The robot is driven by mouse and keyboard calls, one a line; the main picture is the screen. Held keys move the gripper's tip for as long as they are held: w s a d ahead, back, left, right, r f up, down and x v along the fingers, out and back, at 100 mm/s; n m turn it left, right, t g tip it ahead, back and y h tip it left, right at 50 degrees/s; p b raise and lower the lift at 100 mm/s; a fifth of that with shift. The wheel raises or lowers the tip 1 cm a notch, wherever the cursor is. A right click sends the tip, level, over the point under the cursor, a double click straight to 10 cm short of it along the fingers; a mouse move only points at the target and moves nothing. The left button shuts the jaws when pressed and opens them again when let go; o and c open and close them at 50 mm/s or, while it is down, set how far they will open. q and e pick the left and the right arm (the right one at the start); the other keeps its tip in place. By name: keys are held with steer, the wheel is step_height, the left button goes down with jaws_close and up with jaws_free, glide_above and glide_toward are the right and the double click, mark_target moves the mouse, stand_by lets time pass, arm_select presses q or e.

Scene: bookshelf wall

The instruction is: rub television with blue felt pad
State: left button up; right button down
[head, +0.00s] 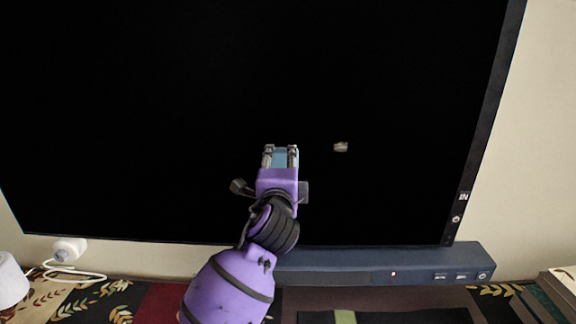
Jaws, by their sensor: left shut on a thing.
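The television (150,110) is a large black screen that fills most of the head view. My left gripper (281,151) is in front of the lower middle of the screen, shut on the blue felt pad (281,158). Only a small light-blue part of the pad shows between the two fingers. I cannot tell whether the pad touches the screen. A small grey-beige mark (340,147) is on the screen, to the right of the gripper and about level with the fingertips. My right gripper is not in view.
A dark blue soundbar (400,265) lies below the screen, partly behind my arm. A white plug with a cable (68,250) and a white rounded object (10,280) are at lower left. Books (555,295) are at lower right. A leaf-patterned surface (90,300) runs along the bottom.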

arm_select(q)
steer(key=shift+a+r, duration=0.1)
steer(key=shift+r, duration=1.05)
steer(key=shift+s+d, duration=0.15)
steer(key=shift+d, duration=4.25)
steer(key=shift+s+d, duration=0.15)
steer(key=shift+d, duration=4.25)
steer(key=shift+a, duration=0.1)
steer(key=s, duration=0.6)
steer(key=shift+a, duration=0.1)
steer(key=shift+s, duration=1.5)
